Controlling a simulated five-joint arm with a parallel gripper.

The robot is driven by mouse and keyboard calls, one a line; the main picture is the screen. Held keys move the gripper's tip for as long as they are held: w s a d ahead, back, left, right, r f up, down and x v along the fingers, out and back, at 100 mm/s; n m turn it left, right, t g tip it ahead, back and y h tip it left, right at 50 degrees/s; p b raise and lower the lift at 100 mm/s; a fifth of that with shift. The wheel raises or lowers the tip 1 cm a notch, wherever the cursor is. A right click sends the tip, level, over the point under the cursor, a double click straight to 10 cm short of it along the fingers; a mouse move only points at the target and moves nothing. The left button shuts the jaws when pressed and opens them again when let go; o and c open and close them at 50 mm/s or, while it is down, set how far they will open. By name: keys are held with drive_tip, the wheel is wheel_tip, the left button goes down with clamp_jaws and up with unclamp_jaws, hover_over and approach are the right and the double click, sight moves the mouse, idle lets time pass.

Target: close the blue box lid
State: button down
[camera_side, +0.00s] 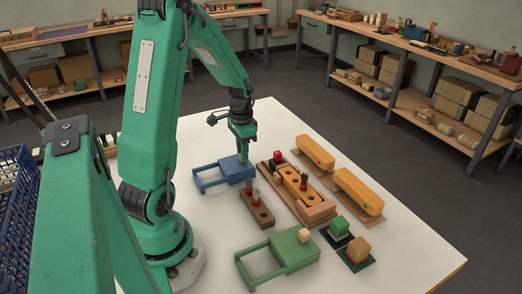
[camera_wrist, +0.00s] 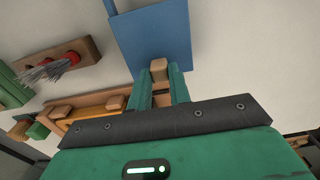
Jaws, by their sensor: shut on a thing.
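The blue box (camera_side: 205,183) stands on the white table, with an open blue frame at its left and a flat blue lid (camera_side: 235,171) at its right end. In the wrist view the blue lid (camera_wrist: 153,35) fills the top middle, with a small wooden knob (camera_wrist: 159,70) at its near edge. My gripper (camera_side: 244,155) is over the lid's right part in the side view. In the wrist view its two green fingers (camera_wrist: 160,92) are on either side of the knob and shut on it. The knob is hidden by the gripper in the side view.
A brown block (camera_side: 257,212) with a red-based bristle tuft stands just in front of the blue box. A wooden tray (camera_side: 318,212) with an orange block is to the right. A green box (camera_side: 272,262) with a wooden knob is nearer the front. Bare table lies behind the blue box.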

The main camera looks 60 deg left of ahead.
drive_tip(key=shift+w, duration=0.5)
drive_tip(key=c, duration=1.3)
unclamp_jaws()
drive_tip(key=shift+s, duration=0.1)
drive_tip(key=shift+r, duration=3.95)
